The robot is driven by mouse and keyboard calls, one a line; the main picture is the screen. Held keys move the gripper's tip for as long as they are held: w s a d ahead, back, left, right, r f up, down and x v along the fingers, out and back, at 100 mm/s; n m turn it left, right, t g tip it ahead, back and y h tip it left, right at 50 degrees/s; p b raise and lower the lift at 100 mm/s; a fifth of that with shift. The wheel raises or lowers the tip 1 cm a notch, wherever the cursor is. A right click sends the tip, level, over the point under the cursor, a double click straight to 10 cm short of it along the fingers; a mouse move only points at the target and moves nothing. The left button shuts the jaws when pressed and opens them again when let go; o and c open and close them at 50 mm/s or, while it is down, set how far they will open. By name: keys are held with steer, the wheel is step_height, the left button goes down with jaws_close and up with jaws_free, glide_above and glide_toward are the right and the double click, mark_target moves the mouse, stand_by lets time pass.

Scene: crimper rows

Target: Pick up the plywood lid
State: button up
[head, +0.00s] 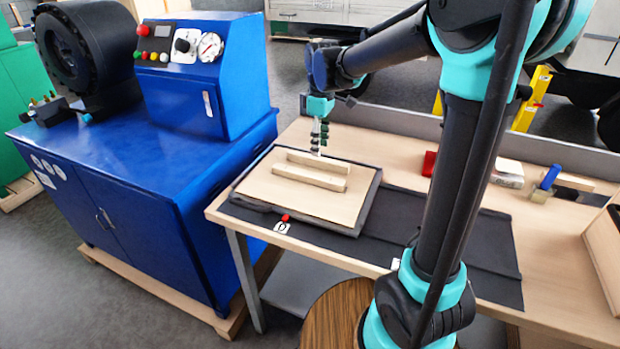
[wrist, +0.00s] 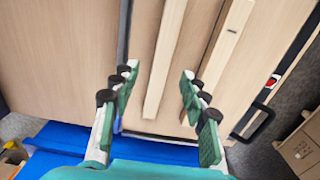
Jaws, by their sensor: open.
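The plywood lid (head: 258,188) lies flat on a dark, low box or mat at the left end of the wooden table. Two parallel pale wooden strips, a front one (head: 309,178) and a rear one (head: 318,162), stand on its top. My gripper (head: 319,143) points down over the strips. In the wrist view, my gripper (wrist: 160,82) is open and empty, with green-padded fingers. One strip (wrist: 164,60) runs between the fingers; the other (wrist: 222,60) passes by the right finger. I cannot tell how high the fingertips are above the lid (wrist: 93,45).
A blue crimping machine (head: 150,180) stands left of the table. A dark mat (head: 480,245) covers the table's middle front. A red block (head: 429,163), a blue-handled tool (head: 545,184) and a wooden box (head: 604,245) are on the right. My arm hides part of the table.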

steer(key=shift+a+f, duration=0.15)
steer(key=shift+f, duration=1.25)
steer(key=shift+a+f, duration=0.1)
steer(key=shift+f, duration=1.3)
steer(key=shift+c, duration=0.6)
jaws_close()
